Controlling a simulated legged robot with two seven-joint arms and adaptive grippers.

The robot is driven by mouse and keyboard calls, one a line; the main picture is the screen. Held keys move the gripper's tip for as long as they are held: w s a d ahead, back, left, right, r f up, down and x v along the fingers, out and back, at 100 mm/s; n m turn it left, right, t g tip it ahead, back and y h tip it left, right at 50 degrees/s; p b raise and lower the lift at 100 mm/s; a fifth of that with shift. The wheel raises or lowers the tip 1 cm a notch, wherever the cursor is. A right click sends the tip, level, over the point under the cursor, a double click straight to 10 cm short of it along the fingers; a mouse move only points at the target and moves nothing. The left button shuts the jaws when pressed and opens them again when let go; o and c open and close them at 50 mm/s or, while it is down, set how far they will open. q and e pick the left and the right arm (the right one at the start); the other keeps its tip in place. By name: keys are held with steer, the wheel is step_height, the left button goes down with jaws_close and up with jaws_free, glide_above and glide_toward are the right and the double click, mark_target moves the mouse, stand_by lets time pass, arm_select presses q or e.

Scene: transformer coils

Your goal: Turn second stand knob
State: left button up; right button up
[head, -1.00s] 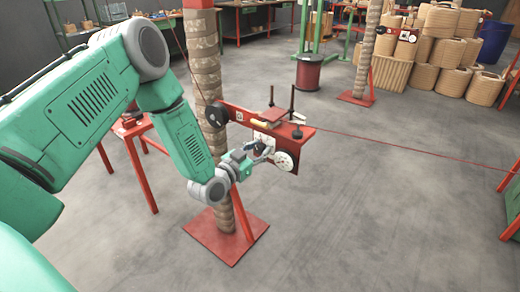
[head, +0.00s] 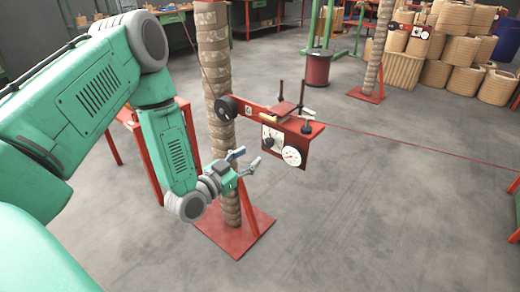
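The near stand (head: 231,245) has a red square base and a post wrapped in tan cord. A red bracket (head: 312,127) juts right from it and carries a white dial panel with a dark knob (head: 268,142) and a round white gauge (head: 291,156). My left gripper (head: 246,159) is just left of and below the panel, its fingers spread, empty and apart from the knob. A farther stand (head: 366,94) with its own red bracket and gauge (head: 409,30) is at the upper right. My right gripper is out of view.
A red thread (head: 420,149) runs right from the bracket. A red-legged table (head: 150,152) is behind my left arm. The floor right of the near stand is clear.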

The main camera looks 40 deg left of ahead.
arm_select(q)
steer(key=shift+s+a, duration=0.1)
steer(key=shift+s, duration=1.4)
steer(key=s+d+f+g, duration=0.5)
steer(key=s+f, duration=0.1)
steer(key=f, duration=0.1)
steer(key=s+d+f+g, duration=0.5)
steer(key=f, duration=0.3)
steer(key=s+f+n+g, duration=0.1)
steer(key=s+g, duration=0.2)
steer(key=s, duration=0.5)
steer(key=s+f+n+g+y, duration=0.1)
steer(key=s+g, duration=0.3)
steer(key=s, duration=0.4)
steer(key=shift+s+f, duration=0.35)
steer(key=shift+f, duration=0.4)
